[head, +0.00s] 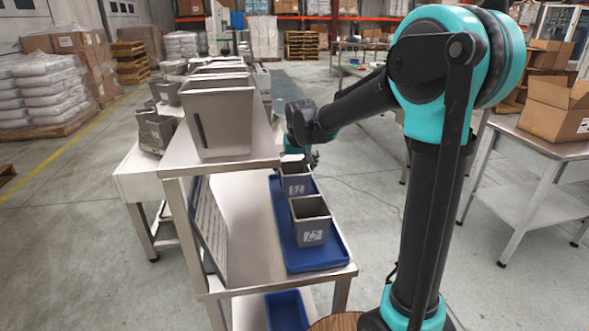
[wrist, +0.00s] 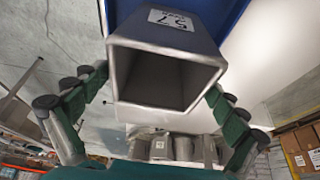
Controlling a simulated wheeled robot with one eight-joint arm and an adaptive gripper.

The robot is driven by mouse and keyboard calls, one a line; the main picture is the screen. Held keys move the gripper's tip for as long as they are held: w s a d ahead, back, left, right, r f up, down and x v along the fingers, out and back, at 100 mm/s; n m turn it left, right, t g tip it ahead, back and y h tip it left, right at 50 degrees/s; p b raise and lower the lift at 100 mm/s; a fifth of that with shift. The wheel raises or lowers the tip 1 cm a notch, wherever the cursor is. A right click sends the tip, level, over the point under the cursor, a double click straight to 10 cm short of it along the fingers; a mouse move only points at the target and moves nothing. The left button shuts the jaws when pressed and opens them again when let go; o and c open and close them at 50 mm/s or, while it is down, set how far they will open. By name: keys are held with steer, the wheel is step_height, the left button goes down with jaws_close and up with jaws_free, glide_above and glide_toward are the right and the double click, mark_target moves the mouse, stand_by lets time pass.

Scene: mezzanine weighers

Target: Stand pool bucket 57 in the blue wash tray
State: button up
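Pool bucket 57 (head: 296,184) is a small grey square bucket with a white label, at the far end of the blue wash tray (head: 332,257). It is upright, and its base is partly hidden by the nearer bucket. In the wrist view its open mouth faces the camera and 57 shows on its label (wrist: 170,19). My gripper (wrist: 158,82) has one finger on each side of the bucket, tips close to its rim. I cannot tell whether they press on it.
A grey bucket labelled 75 (head: 311,232) stands in the tray's near end. A tall grey bin (head: 218,120) stands on the higher shelf to the left, with more bins behind. Another blue tray (head: 287,311) lies below. A table with cardboard boxes (head: 558,110) is at right.

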steer(key=shift+r, duration=0.1)
steer(key=a+v, duration=0.1)
steer(key=v, duration=1.1)
steer(key=shift+d, duration=0.45)
